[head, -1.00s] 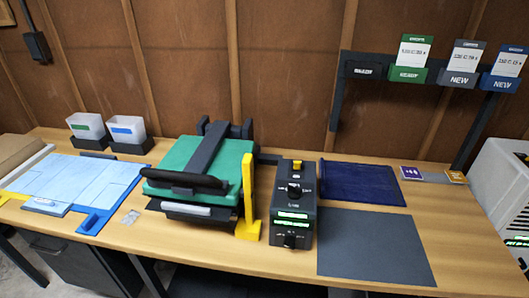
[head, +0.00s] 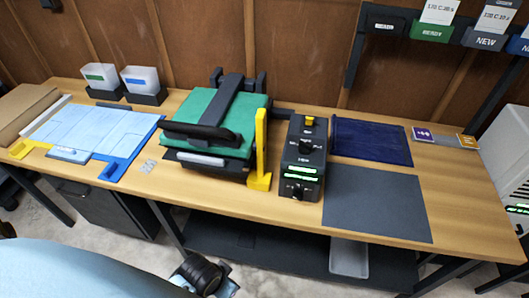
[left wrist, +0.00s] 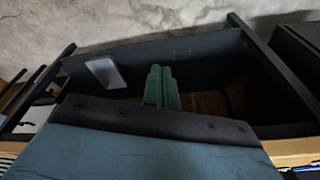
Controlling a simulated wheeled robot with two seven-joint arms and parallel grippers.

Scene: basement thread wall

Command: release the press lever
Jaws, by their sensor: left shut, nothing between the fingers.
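The heat press (head: 212,118) stands on the bench left of centre, with a green top and a dark arm across it. Its dark lever (head: 198,137) lies low across the front of the press, over the green top. My left gripper (left wrist: 161,72) shows in the left wrist view with its two green fingers together and nothing between them. It is away from the lever, which I do not make out in that view. My right gripper is in neither view.
A yellow upright post (head: 261,150) stands just right of the press, beside a dark control box (head: 302,160). A dark grey mat (head: 375,203) lies to the right, and a blue board (head: 95,135) to the left. Below the bench is a dark shelf (head: 300,255).

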